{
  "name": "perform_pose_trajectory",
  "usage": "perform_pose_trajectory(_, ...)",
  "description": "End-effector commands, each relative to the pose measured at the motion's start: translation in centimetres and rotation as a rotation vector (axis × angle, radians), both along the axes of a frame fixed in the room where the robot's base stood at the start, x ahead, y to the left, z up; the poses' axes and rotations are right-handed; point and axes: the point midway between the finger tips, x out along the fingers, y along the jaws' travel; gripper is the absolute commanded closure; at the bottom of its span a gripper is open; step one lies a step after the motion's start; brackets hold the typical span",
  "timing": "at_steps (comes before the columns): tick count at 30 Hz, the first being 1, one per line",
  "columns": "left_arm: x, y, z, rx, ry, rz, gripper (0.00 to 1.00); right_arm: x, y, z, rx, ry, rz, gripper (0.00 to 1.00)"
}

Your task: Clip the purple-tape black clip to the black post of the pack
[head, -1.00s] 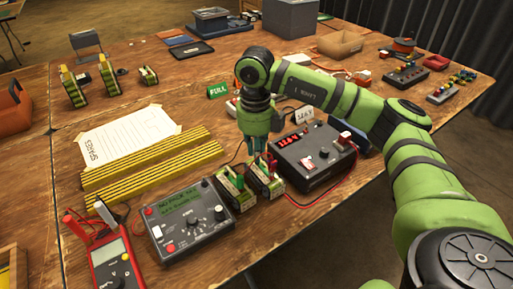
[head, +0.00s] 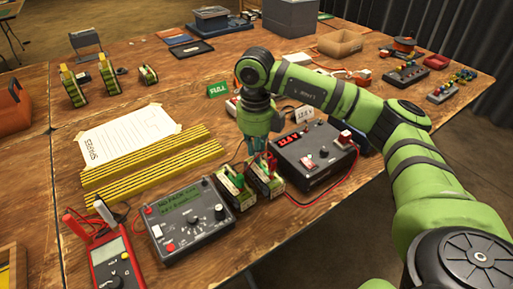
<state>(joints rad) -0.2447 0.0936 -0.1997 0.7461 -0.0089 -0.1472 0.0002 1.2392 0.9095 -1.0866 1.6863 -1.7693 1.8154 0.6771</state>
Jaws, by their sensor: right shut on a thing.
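Two battery packs with green and yellow bodies stand side by side near the table's front edge, a left pack (head: 235,190) and a right pack (head: 266,186). My right gripper (head: 260,154) points down just above the right pack, at its top. It is shut on a small dark thing, which I take to be the black clip; the fingers hide most of it and no purple tape can be made out. A red part shows beside the fingertips. I cannot tell whether the clip touches the black post, which is hidden. My left gripper is not in view.
A dark charger (head: 313,155) with a red display stands right of the packs, with a red cable along its front. A grey meter box (head: 188,221) and a red multimeter (head: 116,262) stand left. Yellow striped bars (head: 150,168) lie behind the box.

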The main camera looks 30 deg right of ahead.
Motion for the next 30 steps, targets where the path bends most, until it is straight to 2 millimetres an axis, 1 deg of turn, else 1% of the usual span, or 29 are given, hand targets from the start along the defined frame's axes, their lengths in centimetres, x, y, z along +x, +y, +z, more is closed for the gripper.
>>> perform_pose_trajectory(6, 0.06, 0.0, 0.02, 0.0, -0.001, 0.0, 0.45, 0.01, 0.02, 0.01, 0.0, 0.0, 0.001, 0.99)
perform_pose_trajectory(7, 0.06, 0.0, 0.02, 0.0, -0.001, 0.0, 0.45, 0.01, 0.02, 0.01, 0.0, 0.0, 0.0, 0.69)
perform_pose_trajectory(8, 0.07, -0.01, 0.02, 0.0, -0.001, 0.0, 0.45, 0.01, 0.01, 0.01, 0.0, 0.0, 0.0, 0.57)
perform_pose_trajectory(9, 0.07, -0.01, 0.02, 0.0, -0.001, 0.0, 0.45, 0.01, 0.01, 0.02, 0.0, 0.0, 0.0, 0.54)
perform_pose_trajectory(25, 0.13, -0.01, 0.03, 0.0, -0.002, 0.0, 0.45, 0.0, 0.01, 0.01, 0.0, 0.0, 0.0, 0.54)
perform_pose_trajectory(26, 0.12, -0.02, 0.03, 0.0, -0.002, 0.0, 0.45, 0.0, 0.0, 0.01, 0.0, 0.0, 0.0, 0.44)
perform_pose_trajectory(30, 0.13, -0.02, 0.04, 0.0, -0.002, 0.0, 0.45, 0.0, 0.0, 0.01, 0.0, 0.0, 0.0, 0.44)
